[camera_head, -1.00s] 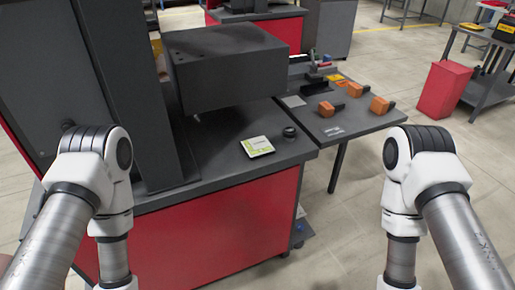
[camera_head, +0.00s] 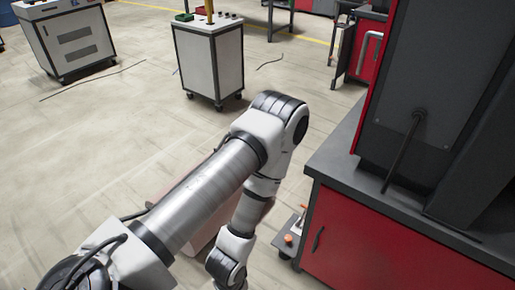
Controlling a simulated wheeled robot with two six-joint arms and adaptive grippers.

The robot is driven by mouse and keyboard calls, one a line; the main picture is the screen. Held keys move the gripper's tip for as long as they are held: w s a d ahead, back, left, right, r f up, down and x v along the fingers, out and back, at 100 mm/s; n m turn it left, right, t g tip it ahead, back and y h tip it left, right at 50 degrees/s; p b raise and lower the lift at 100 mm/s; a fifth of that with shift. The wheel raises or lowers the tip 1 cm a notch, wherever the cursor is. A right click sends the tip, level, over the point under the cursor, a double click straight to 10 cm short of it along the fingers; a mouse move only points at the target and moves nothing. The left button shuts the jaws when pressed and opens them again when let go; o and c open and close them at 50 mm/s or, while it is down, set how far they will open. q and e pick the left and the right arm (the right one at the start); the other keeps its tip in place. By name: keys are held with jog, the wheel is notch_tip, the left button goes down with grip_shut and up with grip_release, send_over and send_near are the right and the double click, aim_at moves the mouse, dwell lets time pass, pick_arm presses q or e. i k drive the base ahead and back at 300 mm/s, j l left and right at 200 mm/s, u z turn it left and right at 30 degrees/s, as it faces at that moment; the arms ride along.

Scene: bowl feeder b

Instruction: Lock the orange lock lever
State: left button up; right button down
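I cannot make out an orange lock lever for certain in the head view. A small orange piece (camera_head: 289,239) shows low beside the red cabinet, too small to tell what it is. A dark rod-like handle (camera_head: 405,150) hangs on the grey machine panel at the right. My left arm crosses the middle of the view, left of the cabinet, and its gripper is below the picture edge. My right arm and gripper are out of view.
A red cabinet (camera_head: 365,245) with a dark top and a grey machine (camera_head: 425,85) fill the right side. A white wheeled cart (camera_head: 209,65) stands at the back, and a white cabinet (camera_head: 68,40) at the far left. The floor at left is mostly clear.

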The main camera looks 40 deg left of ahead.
aim_at(303, 205)
jog(key=j+u, duration=0.4)
jog(key=u, duration=0.15)
jog(key=z, duration=1)
jog(key=j+z, duration=0.25)
jog(key=i+j+z, duration=0.1)
jog(key=z, duration=0.15)
jog(key=i+j, duration=0.1)
jog(key=j, duration=1.3)
jog(key=i+z, duration=0.05)
jog(key=i, duration=0.05)
